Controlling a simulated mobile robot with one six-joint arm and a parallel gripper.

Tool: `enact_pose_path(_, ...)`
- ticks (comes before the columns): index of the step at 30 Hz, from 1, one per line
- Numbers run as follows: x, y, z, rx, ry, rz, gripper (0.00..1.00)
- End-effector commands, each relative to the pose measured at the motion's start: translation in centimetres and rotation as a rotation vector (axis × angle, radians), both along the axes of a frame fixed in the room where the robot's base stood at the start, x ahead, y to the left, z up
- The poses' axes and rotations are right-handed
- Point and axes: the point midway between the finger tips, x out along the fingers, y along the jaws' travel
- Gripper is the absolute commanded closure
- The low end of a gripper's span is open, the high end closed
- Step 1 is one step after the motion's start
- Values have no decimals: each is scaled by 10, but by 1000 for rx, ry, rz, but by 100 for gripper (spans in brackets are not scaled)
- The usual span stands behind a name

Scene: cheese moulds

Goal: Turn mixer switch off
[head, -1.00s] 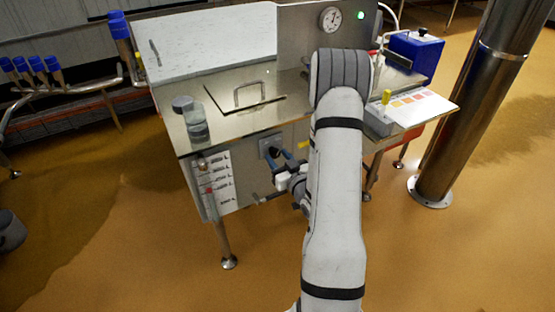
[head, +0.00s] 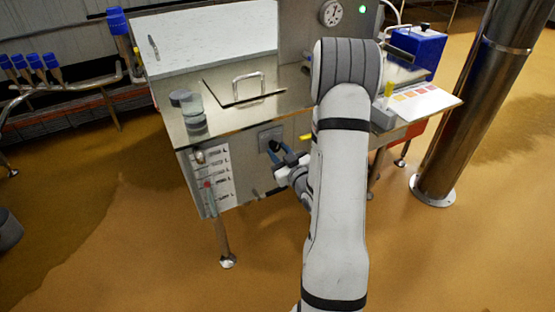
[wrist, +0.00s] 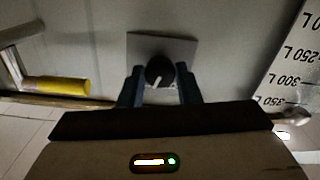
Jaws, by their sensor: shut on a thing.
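The mixer switch (wrist: 160,70) is a round black knob with a pale pointer line, on a square grey plate (wrist: 182,46) on the machine's front panel. In the wrist view the pointer slants down and slightly left. My gripper (wrist: 160,78) has its two blue fingers on either side of the knob and is shut on it. In the head view the switch plate (head: 265,136) shows on the front panel, with my gripper (head: 275,150) at it. My arm and the fingers hide part of the knob there.
A yellow-gripped handle (wrist: 56,86) is left of the switch in the wrist view, and a litre scale (wrist: 290,75) is right. A jar (head: 194,118) stands on the machine's top by the lid handle (head: 248,88). A steel column (head: 470,110) rises at right.

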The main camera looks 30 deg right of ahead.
Motion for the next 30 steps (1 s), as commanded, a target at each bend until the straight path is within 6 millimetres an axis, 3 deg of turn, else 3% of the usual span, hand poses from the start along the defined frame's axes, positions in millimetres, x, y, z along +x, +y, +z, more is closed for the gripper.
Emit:
enact_pose_path(1, 0, 1, -7, -44, -6, 3, 93)
enact_pose_path(18, 0, 0, -6, -569, -25, 1, 93)
enact_pose_path(30, 0, -1, -2, -802, -30, 0, 93)
